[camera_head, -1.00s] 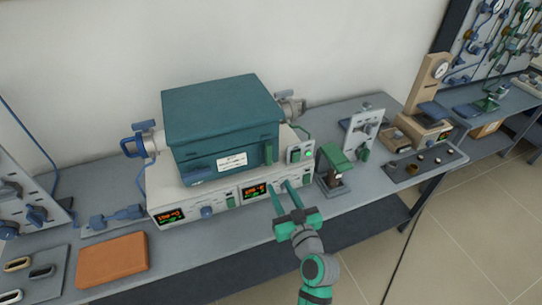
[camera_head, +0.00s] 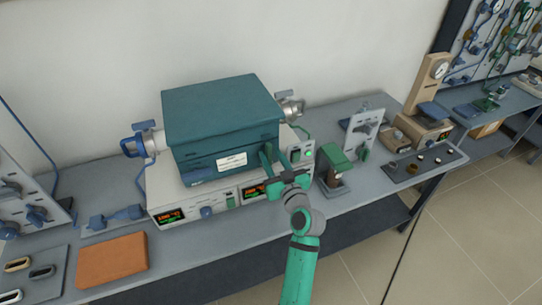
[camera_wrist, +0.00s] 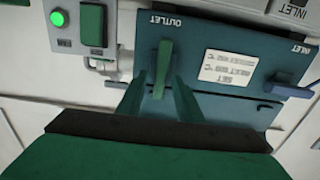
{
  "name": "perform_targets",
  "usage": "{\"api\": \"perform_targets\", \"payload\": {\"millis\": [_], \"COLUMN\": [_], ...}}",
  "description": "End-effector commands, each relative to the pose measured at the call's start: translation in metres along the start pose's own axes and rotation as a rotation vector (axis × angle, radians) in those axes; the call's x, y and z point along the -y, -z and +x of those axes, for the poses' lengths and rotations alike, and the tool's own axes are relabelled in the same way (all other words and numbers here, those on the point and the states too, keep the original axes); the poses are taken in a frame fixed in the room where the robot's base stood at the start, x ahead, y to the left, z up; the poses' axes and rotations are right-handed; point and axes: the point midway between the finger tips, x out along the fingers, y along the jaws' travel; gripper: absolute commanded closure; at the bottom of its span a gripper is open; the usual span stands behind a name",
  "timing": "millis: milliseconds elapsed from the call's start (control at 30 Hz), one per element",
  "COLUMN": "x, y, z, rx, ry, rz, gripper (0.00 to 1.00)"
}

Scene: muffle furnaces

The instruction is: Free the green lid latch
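The green lid latch (camera_wrist: 163,65) is a tapered lever on the front of the dark teal furnace box (camera_head: 222,115). In the wrist view it sits at the OUTLET label, beside the white label plate. My gripper (camera_wrist: 158,80) is open, with one green finger on each side of the latch's narrow end. I cannot tell whether either finger touches it. In the head view my gripper (camera_head: 267,158) is up against the box's front right corner and largely hides the latch. The teal lid is down.
A blue lever (camera_wrist: 290,88) is at the box's other end. A green lit button (camera_wrist: 59,18) and a green rocker switch (camera_wrist: 93,25) are close to the gripper. A green-topped stand (camera_head: 334,165) is just right of the arm. An orange block (camera_head: 112,260) lies at front left.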

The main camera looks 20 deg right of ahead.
Motion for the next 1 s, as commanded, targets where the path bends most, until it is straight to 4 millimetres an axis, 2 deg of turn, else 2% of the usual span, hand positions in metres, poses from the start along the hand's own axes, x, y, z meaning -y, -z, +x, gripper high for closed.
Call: {"api": "perform_targets", "payload": {"millis": [133,400,533,567,1000], "x": [0.0002,0.0000,0.0000,0.0000,-0.0013], "y": [-0.0002,-0.0001,-0.0001,-0.0001,-0.0001], "z": [0.0071,0.0077,0.0076,0.0076,0.0074], "rx": [0.000,0.000,0.000,0.000,0.000], "ry": [0.000,0.000,0.000,-0.001,-0.001], "rz": [0.000,0.000,0.000,0.000,0.067], "gripper": [0.67,0.67,0.98,1.00,1.00]}}
